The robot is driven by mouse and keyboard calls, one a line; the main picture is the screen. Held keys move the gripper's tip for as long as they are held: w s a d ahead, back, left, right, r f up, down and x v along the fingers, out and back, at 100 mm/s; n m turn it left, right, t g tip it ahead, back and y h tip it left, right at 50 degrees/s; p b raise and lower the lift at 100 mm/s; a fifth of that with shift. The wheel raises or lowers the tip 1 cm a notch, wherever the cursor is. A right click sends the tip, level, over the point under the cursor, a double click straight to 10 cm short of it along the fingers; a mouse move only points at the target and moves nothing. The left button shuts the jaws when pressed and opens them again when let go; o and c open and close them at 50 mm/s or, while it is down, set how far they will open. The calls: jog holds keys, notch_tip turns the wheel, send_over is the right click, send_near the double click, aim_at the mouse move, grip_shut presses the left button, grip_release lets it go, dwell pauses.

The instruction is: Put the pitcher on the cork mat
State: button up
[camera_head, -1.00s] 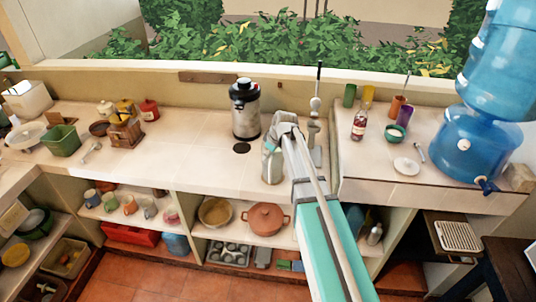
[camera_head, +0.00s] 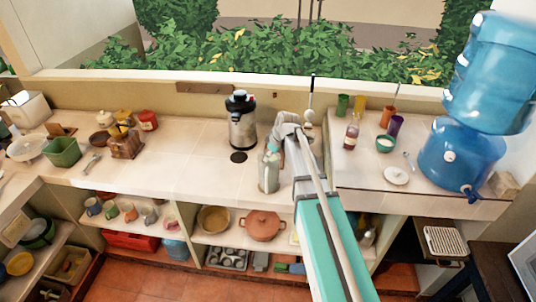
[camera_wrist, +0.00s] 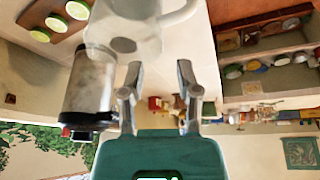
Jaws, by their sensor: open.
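A pale grey, see-through pitcher (camera_head: 268,180) stands on the front of the counter, partly covered by my arm in the head view. In the wrist view the pitcher (camera_wrist: 128,35) is close, up and left of the fingertips, its handle reaching right. My gripper (camera_wrist: 158,72) is open, with nothing between its fingers. In the head view it is above the pitcher, its fingertips hard to make out. A dark round patch (camera_head: 238,157) lies on the counter in front of the steel flask; I cannot tell whether it is the cork mat.
The steel pump flask (camera_head: 242,122) stands behind the pitcher, near the wall. A bottle (camera_head: 352,133), cups, a bowl (camera_head: 385,144) and a blue water dispenser (camera_head: 460,155) are on the right counter. Bare counter lies left of the flask. Open shelves with pots are below.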

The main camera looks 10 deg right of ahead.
jog(key=shift+p+v, duration=1.7)
jog(key=shift+v, duration=0.45)
jog(key=s+f+m+g+h, duration=0.1)
jog(key=s+m+g+h, duration=0.2)
jog(key=s+m, duration=0.7)
jog(key=s, duration=1.2)
jog(key=shift+s+f, duration=0.2)
jog(key=shift+s, duration=0.15)
jog(key=shift+a, duration=0.15)
notch_tip(320, 180, down, 13)
jog(key=b, duration=1.2)
jog(key=shift+b, duration=0.4)
